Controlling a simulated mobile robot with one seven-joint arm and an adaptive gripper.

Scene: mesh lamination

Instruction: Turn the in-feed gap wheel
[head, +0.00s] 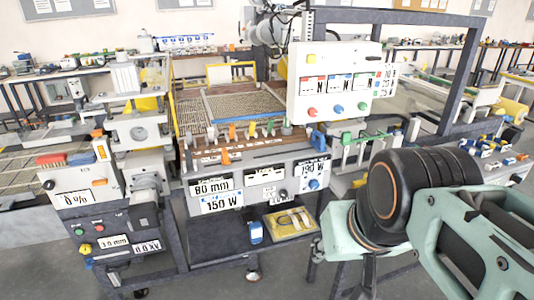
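I cannot tell for certain which part is the in-feed gap wheel. The laminating machine (258,185) stands in the middle of the head view, its bed (240,103) carrying a sheet of mesh. A blue knob (314,184) and a small dark knob (283,193) sit on its front panel, near labels such as 80 mm and 150 W. A unit with a rounded metal part (138,132) stands at the machine's left end. Green and black links of my arm fill the lower right. My gripper is not visible.
A white control box (333,82) with coloured buttons stands above the machine's right side under a dark frame (395,17). A left-hand control box (80,188) has more buttons below it. A yellow tray (290,223) sits low in front. Grey floor is open at front left.

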